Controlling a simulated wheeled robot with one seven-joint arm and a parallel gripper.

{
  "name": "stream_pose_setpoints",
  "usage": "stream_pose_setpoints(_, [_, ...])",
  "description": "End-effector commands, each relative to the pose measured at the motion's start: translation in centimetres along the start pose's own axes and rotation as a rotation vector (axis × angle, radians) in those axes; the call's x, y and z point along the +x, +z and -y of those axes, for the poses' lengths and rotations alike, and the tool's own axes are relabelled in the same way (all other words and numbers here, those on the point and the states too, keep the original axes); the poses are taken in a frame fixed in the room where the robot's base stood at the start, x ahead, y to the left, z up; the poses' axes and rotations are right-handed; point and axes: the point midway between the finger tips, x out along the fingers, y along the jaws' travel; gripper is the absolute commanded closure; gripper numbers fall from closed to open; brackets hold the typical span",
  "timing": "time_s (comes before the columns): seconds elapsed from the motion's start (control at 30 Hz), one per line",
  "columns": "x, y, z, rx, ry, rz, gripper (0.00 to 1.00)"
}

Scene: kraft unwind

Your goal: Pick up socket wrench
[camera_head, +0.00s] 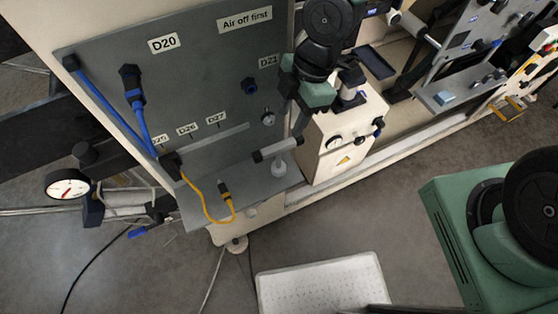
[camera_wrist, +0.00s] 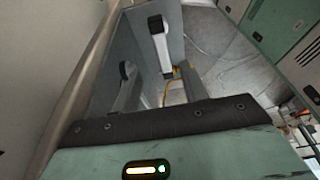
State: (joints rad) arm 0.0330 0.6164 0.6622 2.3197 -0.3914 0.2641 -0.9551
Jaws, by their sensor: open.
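My gripper (camera_head: 278,148) is in front of the grey panel, above the right part of its small shelf.
The grey panel (camera_head: 215,100) carries blue hoses (camera_head: 105,108), a yellow cable (camera_head: 204,207) and labels. A cream box (camera_head: 345,143) stands right of my gripper. A white tray (camera_head: 320,284) lies below. Open floor (camera_head: 400,240) is at the lower right.

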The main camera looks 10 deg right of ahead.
Motion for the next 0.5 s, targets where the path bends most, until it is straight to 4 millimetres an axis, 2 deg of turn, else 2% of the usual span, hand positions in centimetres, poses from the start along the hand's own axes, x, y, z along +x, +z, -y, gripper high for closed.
stream_pose_setpoints(0.03, [1.2, -0.1, 0.1, -0.004, -0.005, 0.001, 0.56])
stream_pose_setpoints(0.23, [4.5, -0.1, 0.1, -0.003, -0.004, 0.001, 0.56])
stream_pose_setpoints(0.5, [6.3, -0.1, 0.1, 0.0, -0.001, 0.001, 0.56])
